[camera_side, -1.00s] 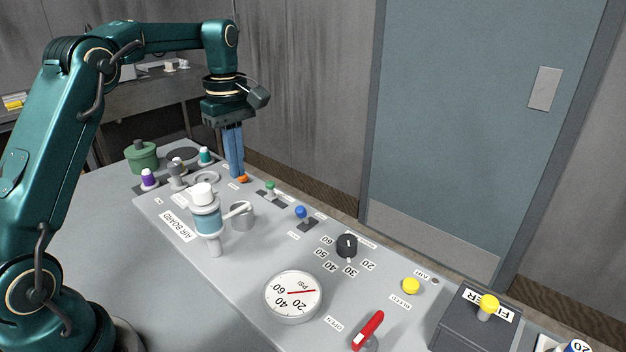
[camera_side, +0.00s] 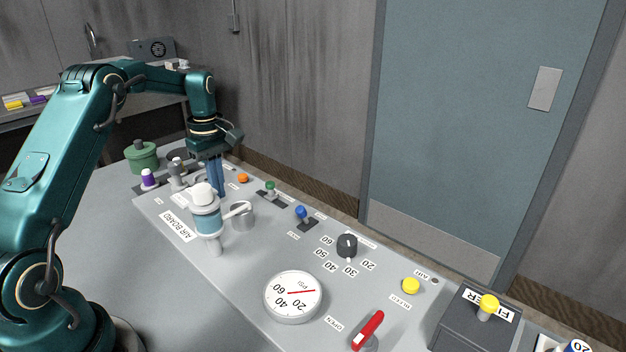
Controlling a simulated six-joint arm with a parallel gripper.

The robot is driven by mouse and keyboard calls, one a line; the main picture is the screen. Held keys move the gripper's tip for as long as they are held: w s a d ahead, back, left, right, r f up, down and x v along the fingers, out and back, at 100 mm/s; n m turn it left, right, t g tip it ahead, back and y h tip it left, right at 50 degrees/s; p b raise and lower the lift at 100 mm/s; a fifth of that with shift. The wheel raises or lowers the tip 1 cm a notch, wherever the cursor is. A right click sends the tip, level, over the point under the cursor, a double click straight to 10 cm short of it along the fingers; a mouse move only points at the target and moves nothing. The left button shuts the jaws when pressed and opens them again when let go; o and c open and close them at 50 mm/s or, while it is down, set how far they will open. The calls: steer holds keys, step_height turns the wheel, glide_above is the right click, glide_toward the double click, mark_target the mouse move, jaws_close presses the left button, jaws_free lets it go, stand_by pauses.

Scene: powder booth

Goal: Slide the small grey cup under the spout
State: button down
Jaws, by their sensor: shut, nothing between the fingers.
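The small grey cup (camera_side: 243,218) stands upright on the grey panel, just right of and behind the filter unit. The filter unit (camera_side: 206,221) has a white cap and a blue bowl. A narrow pale stem (camera_side: 214,246), apparently the spout, points down below the bowl. A light lever (camera_side: 238,209) reaches from the unit across the cup's top, hiding part of its rim. The cup is beside the stem, not beneath it. My gripper (camera_side: 217,192) is shut and empty, pointing down behind the filter unit and up-left of the cup, apart from it.
A green canister (camera_side: 142,156), a purple-topped knob (camera_side: 149,179) and a grey fitting (camera_side: 177,172) stand left of my gripper. An orange button (camera_side: 243,178), a green switch (camera_side: 270,188) and a blue switch (camera_side: 302,213) line the far edge. Bare panel lies between cup and gauge (camera_side: 293,297).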

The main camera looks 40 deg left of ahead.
mark_target(242, 217)
step_height(242, 217, down, 2)
steer(key=shift+f, duration=0.1)
steer(key=d, duration=0.3)
steer(key=shift+d, duration=0.5)
steer(key=d, duration=0.3)
steer(key=shift+w+d, duration=0.1)
steer(key=shift+d, duration=0.05)
